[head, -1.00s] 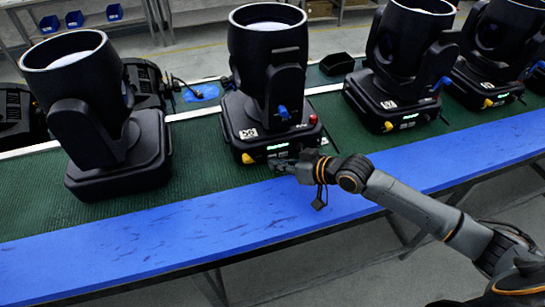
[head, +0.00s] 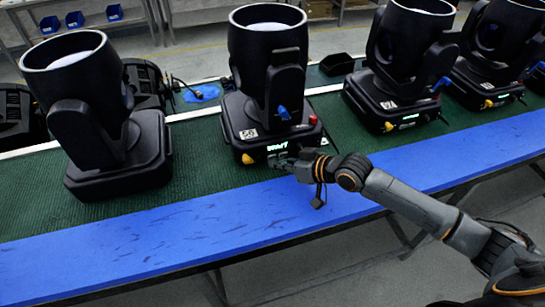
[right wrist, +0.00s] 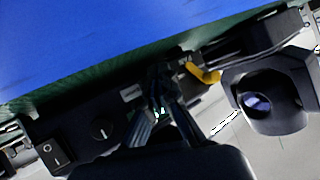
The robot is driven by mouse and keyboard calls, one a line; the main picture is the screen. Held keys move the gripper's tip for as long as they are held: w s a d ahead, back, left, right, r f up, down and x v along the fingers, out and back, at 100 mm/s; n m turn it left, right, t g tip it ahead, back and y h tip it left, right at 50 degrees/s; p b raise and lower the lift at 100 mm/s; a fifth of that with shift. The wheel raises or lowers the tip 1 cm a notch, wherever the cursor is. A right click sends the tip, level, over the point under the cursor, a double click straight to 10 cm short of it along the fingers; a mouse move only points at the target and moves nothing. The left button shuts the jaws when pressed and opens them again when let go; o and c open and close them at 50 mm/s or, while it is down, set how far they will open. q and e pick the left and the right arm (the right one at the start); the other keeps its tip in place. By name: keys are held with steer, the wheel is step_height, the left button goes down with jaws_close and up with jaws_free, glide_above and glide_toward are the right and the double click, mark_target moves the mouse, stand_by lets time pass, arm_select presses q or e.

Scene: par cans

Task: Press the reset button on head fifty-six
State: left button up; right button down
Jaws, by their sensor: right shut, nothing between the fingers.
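A black moving-head light (head: 265,60) stands upright on the green mat, second from the left. Its base has a white label (head: 248,134), too small to read surely, and a front panel with a lit green display (head: 277,147). My right gripper (head: 279,161) is shut and empty at that panel, just below the display. In the right wrist view its fingers (right wrist: 160,84) meet at the dark panel, beside a rocker switch (right wrist: 52,155) and a round knob (right wrist: 102,130). The reset button is not distinguishable; the fingers may hide it. My left gripper is not in view.
Similar lights stand to the left (head: 95,110) and right (head: 400,75). A yellow plug (head: 247,158), a blue plug (head: 283,112) and a red part (head: 313,119) sit on this light's base. The blue front strip (head: 180,225) is clear.

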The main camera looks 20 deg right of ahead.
mark_target(285, 191)
steer(key=shift+s+p, duration=0.45)
steer(key=shift+s, duration=0.3)
steer(key=s+p, duration=0.3)
steer(key=s, duration=0.1)
steer(key=shift+s+d+r+p, duration=0.1)
steer(key=shift+s+p, duration=0.15)
steer(key=shift+p, duration=0.05)
steer(key=shift+s, duration=0.25)
stand_by(0.4)
